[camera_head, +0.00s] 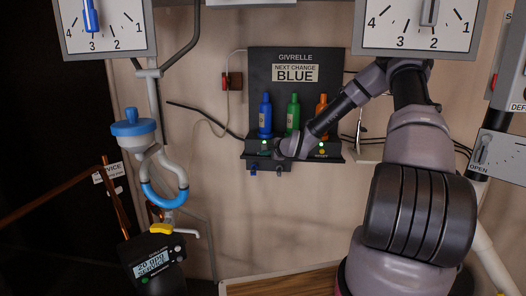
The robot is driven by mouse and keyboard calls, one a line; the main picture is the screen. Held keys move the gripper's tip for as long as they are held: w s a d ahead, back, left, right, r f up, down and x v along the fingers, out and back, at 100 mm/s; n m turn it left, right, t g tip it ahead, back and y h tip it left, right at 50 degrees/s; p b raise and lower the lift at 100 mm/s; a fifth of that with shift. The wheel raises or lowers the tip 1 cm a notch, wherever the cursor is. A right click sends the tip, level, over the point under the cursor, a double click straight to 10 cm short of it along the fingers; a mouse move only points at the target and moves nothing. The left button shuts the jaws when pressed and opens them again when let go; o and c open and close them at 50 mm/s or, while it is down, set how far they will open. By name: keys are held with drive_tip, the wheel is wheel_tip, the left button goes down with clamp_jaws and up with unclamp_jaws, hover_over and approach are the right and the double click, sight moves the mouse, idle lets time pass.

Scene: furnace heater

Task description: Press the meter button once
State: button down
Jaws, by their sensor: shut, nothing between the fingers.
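The meter (150,268) is a dark box at the lower left with a lit display showing digits. Small round buttons (178,249) sit at the right of its display; their labels are too small to read. A yellow part (161,229) is at its top. My gripper (274,149) is shut and empty, in front of the lower edge of the GIVRELLE rack, well up and right of the meter. The fingertips are small and dark against the rack, so whether they touch it cannot be told.
The GIVRELLE rack (263,70) holds blue (265,116), green (293,114) and orange (321,109) bottles. A blue-capped pipe fitting (133,128) and copper pipe (115,200) stand above and left of the meter. Two dial gauges hang above. Wall between rack and meter is mostly clear.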

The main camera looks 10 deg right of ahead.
drive_tip(key=shift+s, duration=0.1)
drive_tip(key=shift+s+a, duration=0.25)
drive_tip(key=shift+s, duration=0.5)
drive_tip(key=shift+s+a, duration=0.25)
drive_tip(key=shift+s, duration=0.55)
drive_tip(key=shift+s+a, duration=0.25)
drive_tip(key=shift+s, duration=0.5)
